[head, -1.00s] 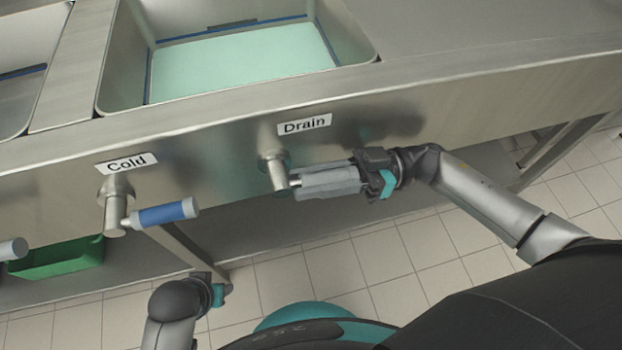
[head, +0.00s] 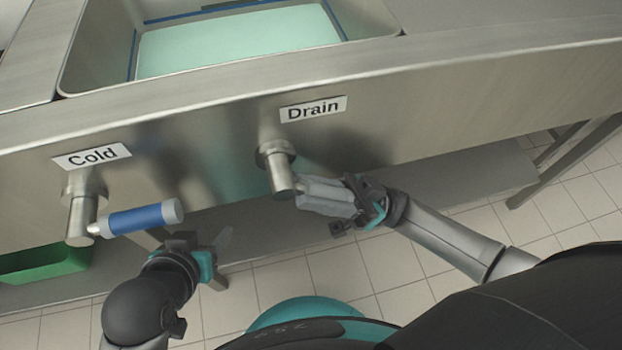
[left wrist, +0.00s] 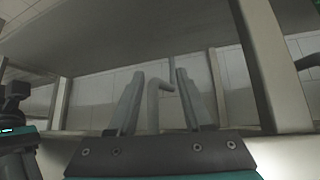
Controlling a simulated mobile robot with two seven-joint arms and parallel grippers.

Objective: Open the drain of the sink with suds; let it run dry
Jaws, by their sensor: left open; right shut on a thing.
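The sink (head: 64,82) at the top of the head view holds pale green liquid (head: 240,40); I cannot make out suds. The Drain label (head: 313,108) is on the steel front panel. Below it the drain valve (head: 280,172) sticks out of the panel. My right gripper (head: 312,194) is shut at the valve's handle, whose lever is mostly hidden between the fingers. My left gripper (head: 222,240) is open and empty, below and right of the blue cold handle. Its two fingers stand apart in the left wrist view (left wrist: 158,100).
The Cold label (head: 92,155) marks a valve with a blue handle (head: 140,218), close above my left gripper. A green bin (head: 45,263) sits under the counter at left. A bent pipe (left wrist: 155,100) shows under the sink in the left wrist view. Tiled floor lies below.

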